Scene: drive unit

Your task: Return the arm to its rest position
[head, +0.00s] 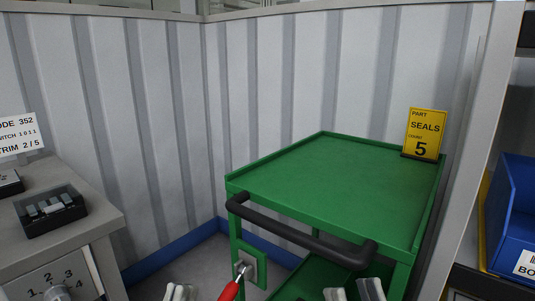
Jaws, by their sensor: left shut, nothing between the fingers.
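My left gripper (180,292) shows only its fingertips at the bottom edge, close together with nothing between them. It is left of a red handle (230,291) and apart from it. My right gripper (354,291) shows its fingertips at the bottom edge, below the cart's black push bar (300,235). Its two fingertips stand apart with a gap and no object visible between them. The rest of both arms is out of view.
A green cart (330,170) with a bare top carries a yellow SEALS 5 sign (424,133). The red handle meets a metal plate (245,267) on the cart. A grey cabinet (85,225) with a black switch box (50,211) stands left. A blue bin (515,210) sits right.

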